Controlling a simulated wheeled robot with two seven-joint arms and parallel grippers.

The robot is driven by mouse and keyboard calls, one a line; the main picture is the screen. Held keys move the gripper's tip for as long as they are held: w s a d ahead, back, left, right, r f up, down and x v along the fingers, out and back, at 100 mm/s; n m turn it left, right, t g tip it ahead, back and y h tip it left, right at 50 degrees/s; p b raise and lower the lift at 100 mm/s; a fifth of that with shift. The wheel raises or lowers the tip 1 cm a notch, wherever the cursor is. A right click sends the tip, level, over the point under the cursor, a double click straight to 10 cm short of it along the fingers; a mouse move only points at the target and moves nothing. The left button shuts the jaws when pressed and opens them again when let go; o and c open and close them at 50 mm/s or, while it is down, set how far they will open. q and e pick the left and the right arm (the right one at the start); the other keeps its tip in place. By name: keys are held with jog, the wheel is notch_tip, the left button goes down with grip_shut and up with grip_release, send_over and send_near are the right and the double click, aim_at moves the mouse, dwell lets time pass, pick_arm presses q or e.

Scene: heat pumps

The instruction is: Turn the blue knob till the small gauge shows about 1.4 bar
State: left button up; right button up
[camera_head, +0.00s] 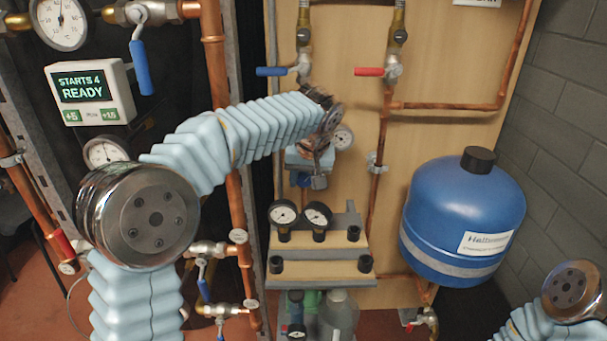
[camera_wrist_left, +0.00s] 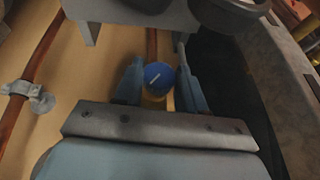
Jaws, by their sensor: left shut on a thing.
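The blue knob (camera_wrist_left: 158,74) shows in the left wrist view as a round blue cap with a slanted white line, above a brass-coloured body. My left gripper (camera_wrist_left: 158,88) has one blue finger on each side of the knob and is shut on it. In the head view my left gripper (camera_head: 312,166) is at the pipework on the wooden panel, and my wrist partly covers that spot. The small gauge (camera_head: 343,137) has a white face and sits just right of my left wrist; its needle is too small to read. My right gripper is out of view.
A shelf (camera_head: 320,268) with two loose gauges is below my left gripper. Valves with a blue lever (camera_head: 271,71) and a red lever (camera_head: 369,71) are above. A display box (camera_head: 90,92) reads "READY".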

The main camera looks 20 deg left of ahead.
pick_arm(q)
jog(key=shift+d+y, duration=0.15)
jog(key=shift+y, duration=0.65)
jog(key=o, duration=1.1)
jog(key=shift+c, duration=0.2)
jog(key=v, duration=1.3)
jog(key=shift+w+d+r, duration=0.2)
jog(key=shift+d+r, duration=0.05)
jog(key=shift+r, duration=0.15)
